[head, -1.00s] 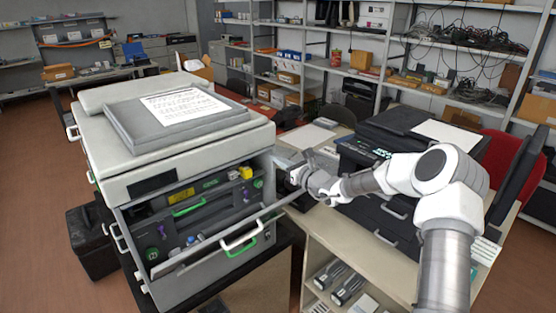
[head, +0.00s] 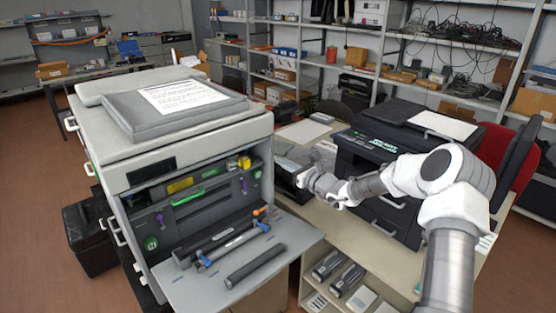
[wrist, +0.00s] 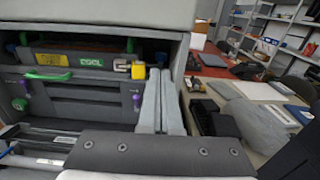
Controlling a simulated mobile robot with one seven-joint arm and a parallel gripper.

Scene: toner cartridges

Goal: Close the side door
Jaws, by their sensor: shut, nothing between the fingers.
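A grey copier (head: 200,145) stands on the left. Its fold-down door (head: 300,240) lies open and roughly level, jutting toward the front; this is the only open door I can make out. A dark cartridge (head: 262,265) lies on it, and tubes with blue and orange ends (head: 232,243) lie at its inner edge. In the wrist view the copier's open inside (wrist: 80,85) fills the left. My gripper (head: 303,176) is shut and empty, to the right of the copier and above the door's level. Its closed fingers show in the wrist view (wrist: 161,74).
A black printer (head: 385,165) stands on the beige table (head: 325,215) to the right of my gripper. A dark box (head: 90,235) stands on the floor left of the copier. Shelves (head: 330,65) line the back. Cartridges (head: 345,280) sit on the lower shelf.

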